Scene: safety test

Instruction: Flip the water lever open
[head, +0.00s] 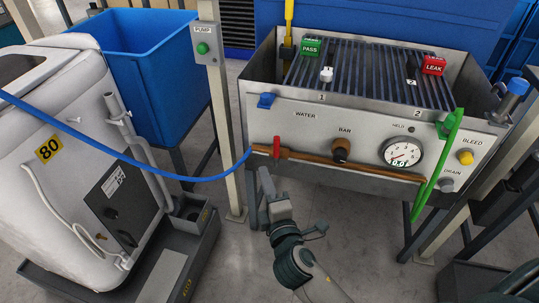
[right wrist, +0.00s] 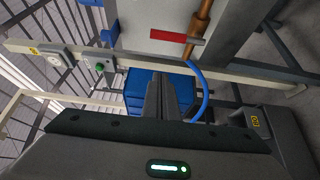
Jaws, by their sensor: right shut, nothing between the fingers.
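The red water lever (head: 277,147) sits at the left end of the copper pipe (head: 350,164), below the WATER label on the bench's front panel. Its handle stands crosswise to the pipe. In the right wrist view the lever (right wrist: 176,36) is above the fingertips, also crosswise to the pipe. My right gripper (head: 263,178) is shut and empty, below and slightly left of the lever, apart from it. Its shut fingers (right wrist: 160,80) also show in the right wrist view. My left gripper is not in view.
A blue hose (head: 130,158) joins the pipe's left end. A post with a green PUMP button (head: 202,48) stands left of the bench. A white tank (head: 65,150) stands left.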

